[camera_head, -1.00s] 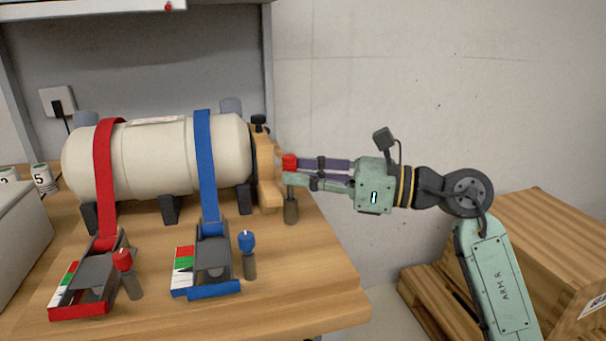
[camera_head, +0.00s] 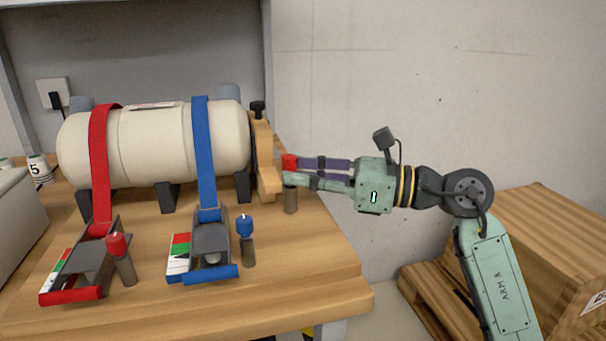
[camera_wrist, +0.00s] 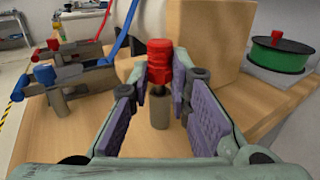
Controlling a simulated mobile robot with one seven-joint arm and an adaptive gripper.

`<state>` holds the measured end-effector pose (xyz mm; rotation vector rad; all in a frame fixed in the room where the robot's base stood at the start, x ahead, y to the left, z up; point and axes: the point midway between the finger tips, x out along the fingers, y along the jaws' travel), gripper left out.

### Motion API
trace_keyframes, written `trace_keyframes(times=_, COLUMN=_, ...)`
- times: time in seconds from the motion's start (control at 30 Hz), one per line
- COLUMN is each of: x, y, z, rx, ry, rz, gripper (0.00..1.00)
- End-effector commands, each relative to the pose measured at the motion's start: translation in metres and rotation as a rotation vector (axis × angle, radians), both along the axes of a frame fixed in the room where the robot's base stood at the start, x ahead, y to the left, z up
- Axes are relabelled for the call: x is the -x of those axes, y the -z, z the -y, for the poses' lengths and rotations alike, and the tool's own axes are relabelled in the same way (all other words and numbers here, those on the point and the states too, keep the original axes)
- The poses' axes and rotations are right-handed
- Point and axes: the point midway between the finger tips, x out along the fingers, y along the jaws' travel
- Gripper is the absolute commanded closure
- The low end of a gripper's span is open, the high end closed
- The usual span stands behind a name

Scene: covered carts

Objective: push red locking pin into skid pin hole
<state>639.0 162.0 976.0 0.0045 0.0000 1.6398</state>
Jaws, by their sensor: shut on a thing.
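The red locking pin (camera_head: 289,162) is upright between the fingertips of my gripper (camera_head: 298,170), at the right end of the bench. It also shows in the wrist view (camera_wrist: 158,62), where my gripper (camera_wrist: 157,88) is shut on it. A grey-brown post (camera_head: 290,201) stands on the bench directly below the pin, and it shows in the wrist view (camera_wrist: 159,110). I cannot tell whether the pin's dark shaft is inside the post or just above it. The skid pin hole cannot be made out for certain.
A cream tank (camera_head: 150,150) with a red strap (camera_head: 101,165) and a blue strap (camera_head: 205,150) lies left, beside a wooden end block (camera_head: 265,165). Other red (camera_head: 117,245) and blue (camera_head: 245,226) pins stand by the buckles. A green spool (camera_wrist: 278,55) is right in the wrist view.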

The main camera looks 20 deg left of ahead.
Motion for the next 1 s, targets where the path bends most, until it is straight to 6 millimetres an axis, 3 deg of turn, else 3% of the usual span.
trace_keyframes(times=0.03, x=0.000, y=0.003, z=0.000, rx=0.002, ry=0.000, rz=0.000, gripper=1.00)
trace_keyframes(times=0.07, x=0.000, y=0.001, z=0.000, rx=0.002, ry=-0.001, rz=0.000, gripper=0.80)
trace_keyframes(times=0.4, x=0.000, y=0.002, z=0.000, rx=0.003, ry=-0.001, rz=0.000, gripper=0.59)
trace_keyframes(times=0.77, x=0.000, y=0.001, z=0.002, rx=0.001, ry=-0.001, rz=-0.001, gripper=0.59)
trace_keyframes(times=1.0, x=-0.004, y=0.001, z=0.038, rx=-0.001, ry=0.004, rz=-0.002, gripper=0.59)
